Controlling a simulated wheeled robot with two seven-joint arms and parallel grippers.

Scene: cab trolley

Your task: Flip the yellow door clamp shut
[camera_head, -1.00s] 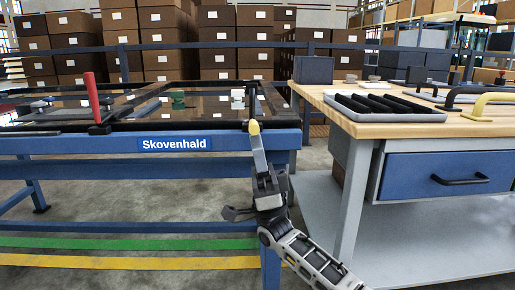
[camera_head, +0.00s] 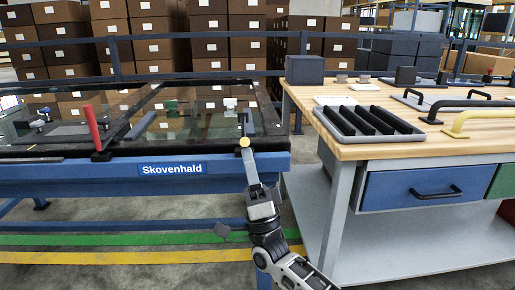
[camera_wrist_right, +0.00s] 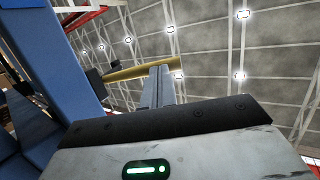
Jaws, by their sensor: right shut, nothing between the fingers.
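The yellow door clamp shows as a round yellow handle end (camera_head: 244,142) at the right end of the blue table's front edge, below a dark upright clamp part (camera_head: 247,122). In the right wrist view its yellow handle (camera_wrist_right: 130,74) is a bar lying across, beyond my fingers. My right gripper (camera_head: 248,160) reaches up from below, shut and empty, with its tips right at the yellow end. Its shut fingers also show in the wrist view (camera_wrist_right: 158,86). I cannot tell whether they touch the handle. My left gripper is out of view.
A dark-framed glass door (camera_head: 215,128) lies on the blue table (camera_head: 100,176). A red-handled clamp (camera_head: 93,128) stands upright at its front left. A wooden workbench (camera_head: 380,150) on the right holds a slotted tray (camera_head: 338,123) and several handles. A gap separates table and bench.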

